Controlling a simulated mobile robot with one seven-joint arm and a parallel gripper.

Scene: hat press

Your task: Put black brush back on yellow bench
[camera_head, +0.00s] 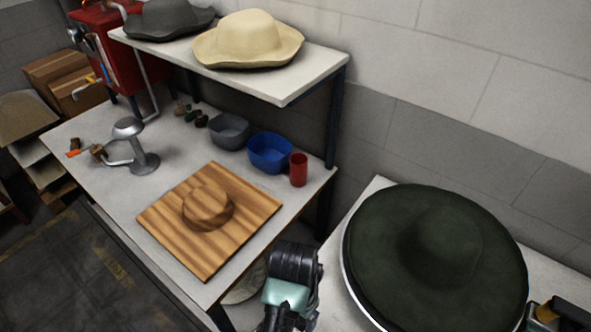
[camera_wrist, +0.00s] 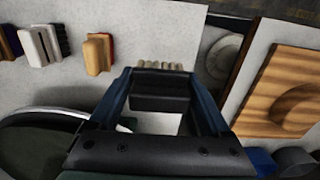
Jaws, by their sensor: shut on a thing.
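My gripper (camera_wrist: 165,82) is shut on a black brush (camera_wrist: 160,101), whose dark body sits between the two fingers in the wrist view. Pale bristles (camera_wrist: 160,65) show just past it. In the head view my arm stands at bottom centre, and the brush cannot be made out there. Below the gripper in the wrist view is a pale worktop (camera_wrist: 150,30), near its edge. It is the right bench, also in the head view (camera_head: 378,186). No bench top in view is plainly yellow.
Several brushes or blocks, including a tan one (camera_wrist: 97,54), stand on the right bench. A dark green hat (camera_head: 440,245) fills much of it. The left bench (camera_head: 85,140) holds a wooden board (camera_head: 160,215), a blue bowl (camera_head: 268,152) and a red cup (camera_head: 298,170). A gap separates the benches.

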